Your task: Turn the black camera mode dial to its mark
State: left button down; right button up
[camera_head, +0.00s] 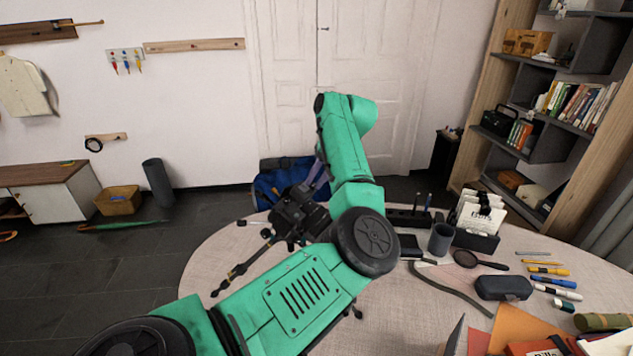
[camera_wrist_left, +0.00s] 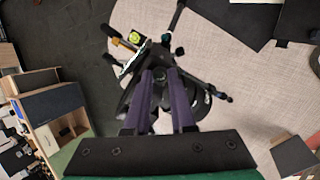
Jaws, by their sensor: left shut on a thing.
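The black camera (camera_head: 298,212) sits on a tripod (camera_head: 240,270) at the table's far left edge. My left gripper (camera_head: 316,184) reaches down onto the camera's top from above. In the left wrist view its two purple fingers (camera_wrist_left: 160,80) are close together and shut on the small dark mode dial (camera_wrist_left: 159,74). Only a little of the dial shows between the fingertips. Its mark cannot be made out. The camera body is mostly hidden behind the fingers. My right gripper is in neither view.
The round table (camera_head: 400,318) holds a grey cup (camera_head: 441,239), a magnifying glass (camera_head: 467,259), a dark case (camera_head: 503,287) and several pens on the right. A blue bag (camera_head: 272,184) lies on the floor behind the camera. A shelf (camera_head: 540,100) stands at the right.

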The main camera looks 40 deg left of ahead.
pick_arm(q)
jog(key=shift+r, duration=0.1)
jog(key=c, duration=0.8)
grip_release()
jog(key=shift+o, duration=0.2)
jog(key=shift+w, duration=0.15)
